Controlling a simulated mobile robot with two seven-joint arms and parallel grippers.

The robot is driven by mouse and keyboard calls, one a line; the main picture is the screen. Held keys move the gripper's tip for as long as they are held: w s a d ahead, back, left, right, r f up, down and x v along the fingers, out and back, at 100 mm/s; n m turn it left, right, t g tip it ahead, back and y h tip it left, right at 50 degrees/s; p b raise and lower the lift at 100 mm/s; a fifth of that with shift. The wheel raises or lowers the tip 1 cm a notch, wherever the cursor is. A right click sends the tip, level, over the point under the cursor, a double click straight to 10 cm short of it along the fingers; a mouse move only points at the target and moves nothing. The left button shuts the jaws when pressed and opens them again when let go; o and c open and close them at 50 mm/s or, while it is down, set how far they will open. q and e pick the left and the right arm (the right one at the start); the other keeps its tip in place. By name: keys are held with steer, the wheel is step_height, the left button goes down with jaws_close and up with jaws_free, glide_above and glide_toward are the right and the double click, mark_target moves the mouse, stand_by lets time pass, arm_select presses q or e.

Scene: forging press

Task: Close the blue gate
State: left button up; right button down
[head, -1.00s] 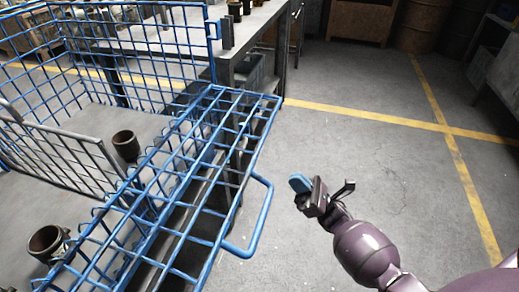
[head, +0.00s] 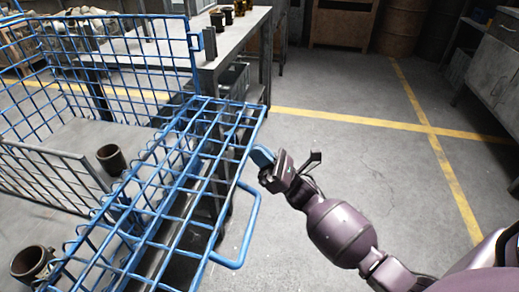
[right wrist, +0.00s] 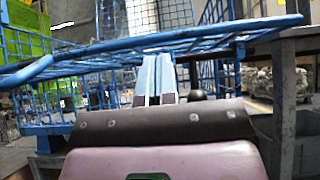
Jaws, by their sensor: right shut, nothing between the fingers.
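The blue gate (head: 170,205) is a wire mesh panel on the blue mesh cage in the head view. It is folded outward and lies roughly level, with a blue loop handle (head: 250,222) on its right edge. My right gripper (head: 263,157) is shut and empty, close to the gate's right edge above the handle; I cannot tell whether it touches. In the right wrist view the blue fingers (right wrist: 157,78) point at the gate (right wrist: 190,38), which spans across in front of them. My left gripper is not in view.
A metal table (head: 235,45) stands behind the gate. A grey cabinet (head: 495,70) is at the right. The concrete floor with yellow lines (head: 350,120) is clear between.

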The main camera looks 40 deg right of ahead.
steer(key=shift+r, duration=0.45)
